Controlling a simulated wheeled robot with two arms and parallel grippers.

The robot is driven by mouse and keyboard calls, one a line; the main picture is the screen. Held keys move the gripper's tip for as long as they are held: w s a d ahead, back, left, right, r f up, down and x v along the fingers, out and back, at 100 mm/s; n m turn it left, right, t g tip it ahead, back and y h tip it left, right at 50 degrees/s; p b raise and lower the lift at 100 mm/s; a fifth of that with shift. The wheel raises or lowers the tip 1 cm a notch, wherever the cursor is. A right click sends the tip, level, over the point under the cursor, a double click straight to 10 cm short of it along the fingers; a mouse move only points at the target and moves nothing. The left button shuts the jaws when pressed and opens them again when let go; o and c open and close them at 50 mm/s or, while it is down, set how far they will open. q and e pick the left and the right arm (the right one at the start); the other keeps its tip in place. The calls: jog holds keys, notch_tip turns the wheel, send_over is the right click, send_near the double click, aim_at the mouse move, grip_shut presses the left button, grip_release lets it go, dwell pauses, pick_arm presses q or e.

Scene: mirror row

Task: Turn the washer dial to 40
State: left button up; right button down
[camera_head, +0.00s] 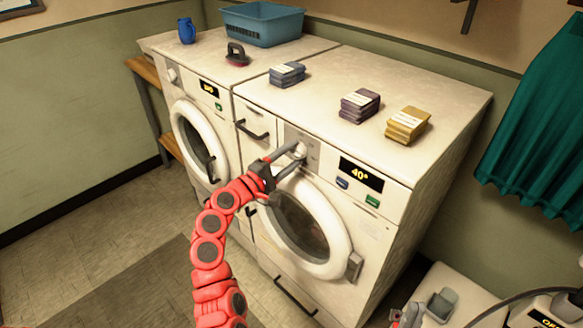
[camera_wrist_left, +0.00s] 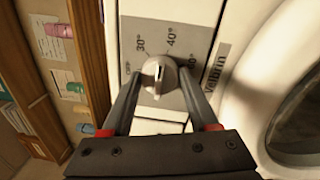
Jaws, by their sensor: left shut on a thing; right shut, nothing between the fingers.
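The washer dial (camera_wrist_left: 160,75) is a pale round knob on a grey plate on the right washer (camera_head: 340,230). The plate carries printed marks such as 30° and 40°. The washer's display (camera_head: 361,174) reads 40°. My left gripper (camera_head: 300,155) is shut on the dial, one finger on each side in the left wrist view. It covers much of the dial in the head view. My right gripper (camera_head: 408,316) shows only in part at the bottom edge of the head view, shut and empty.
A second washer (camera_head: 200,130) stands to the left. On top are a blue basin (camera_head: 262,28), a blue jug (camera_head: 186,31), a dark brush-like object (camera_head: 237,55) and folded stacks (camera_head: 287,74). A teal curtain (camera_head: 540,130) hangs at right. Open floor lies at left.

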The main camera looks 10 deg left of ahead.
pick_arm(q)
jog(key=shift+f+m+b, duration=0.1)
jog(key=shift+m+b, duration=1)
jog(key=shift+b, duration=0.1)
jog(key=o, duration=1.4)
jog(key=b+v, duration=0.1)
jog(key=v, duration=1.6)
jog(key=shift+s+a+b, duration=0.1)
jog(key=shift+a+b, duration=0.1)
jog(key=shift+b, duration=0.1)
